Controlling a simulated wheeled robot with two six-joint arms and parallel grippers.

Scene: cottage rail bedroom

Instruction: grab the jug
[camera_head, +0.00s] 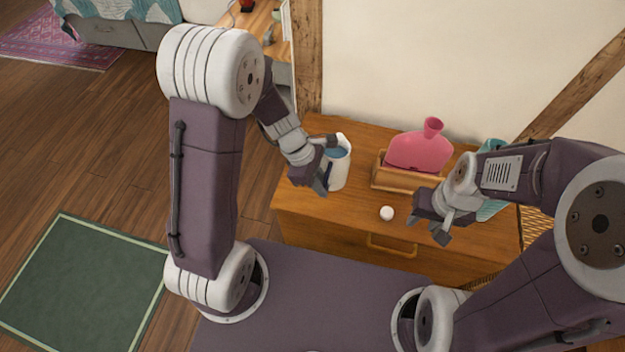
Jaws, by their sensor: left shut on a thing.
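A white jug (341,170) with a blue-grey inside stands at the left part of the wooden dresser top (352,208). My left gripper (323,181) reaches it from the left and is shut on it. The fingers cover part of the jug's left side, so the exact grip point is hidden. My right gripper (428,230) is empty above the front right of the dresser, with its fingers apart, away from the jug.
A pink hot-water bottle (420,151) sits in a wooden box (395,179) right of the jug. A small white round object (386,213) lies near the front edge. Teal cloth (490,208) is partly behind my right arm. A wall stands behind the dresser.

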